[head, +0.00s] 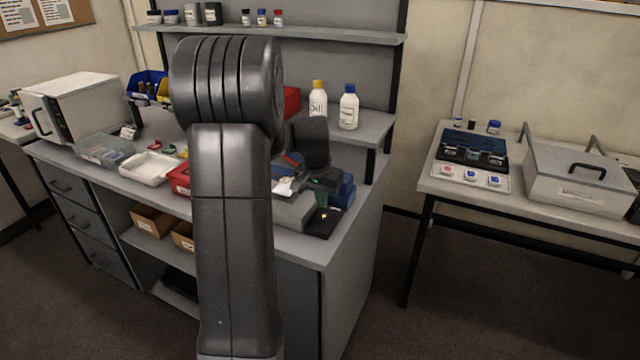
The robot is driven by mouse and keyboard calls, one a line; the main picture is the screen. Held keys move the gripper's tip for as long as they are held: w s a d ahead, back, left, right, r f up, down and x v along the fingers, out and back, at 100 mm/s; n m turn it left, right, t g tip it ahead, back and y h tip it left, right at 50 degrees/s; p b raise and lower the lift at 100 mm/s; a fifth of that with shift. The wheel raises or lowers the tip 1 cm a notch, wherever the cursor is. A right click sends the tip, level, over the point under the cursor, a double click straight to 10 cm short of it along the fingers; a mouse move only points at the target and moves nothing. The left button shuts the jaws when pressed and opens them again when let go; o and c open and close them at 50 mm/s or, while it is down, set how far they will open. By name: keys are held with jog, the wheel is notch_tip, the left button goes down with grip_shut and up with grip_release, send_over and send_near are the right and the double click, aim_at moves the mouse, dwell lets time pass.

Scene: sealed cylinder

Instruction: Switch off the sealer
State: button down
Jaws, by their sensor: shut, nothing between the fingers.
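The sealer appears to be the low grey unit (292,212) at the right end of the bench, partly hidden behind my arm. A flat black panel (322,227) with a small lit orange spot, which may be its switch, lies at its right. My gripper (322,204) seems to be the small dark part below my wrist, pointing down just above the lit spot. It is shut and empty. Its fingertips are too small to tell whether they touch the panel.
A red box (180,179), a white tray (150,166) and a clear bin (103,150) stand left on the bench. Two bottles (318,100) (348,107) stand on the raised shelf behind. The floor (400,325) between bench and right table is clear.

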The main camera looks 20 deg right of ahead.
aim_at(322, 219)
jog(key=shift+s+a+f, duration=0.1)
jog(key=shift+a+f, duration=0.05)
jog(key=shift+f, duration=0.8)
jog(key=shift+s+a+f, duration=0.1)
jog(key=shift+f, duration=0.8)
jog(key=b, duration=0.1)
jog(key=f+b, duration=0.1)
jog(key=b, duration=0.1)
jog(key=shift+s+a+f+t+h, duration=0.1)
jog(key=shift+s+a+t+h, duration=0.05)
jog(key=shift+t+h, duration=0.15)
jog(key=shift+b, duration=0.4)
jog(key=shift+r+p, duration=0.25)
jog(key=shift+p, duration=0.05)
jog(key=shift+r, duration=0.1)
jog(key=shift+w+d+r+p, duration=0.25)
jog(key=shift+w+d+p, duration=0.25)
jog(key=shift+d, duration=0.1)
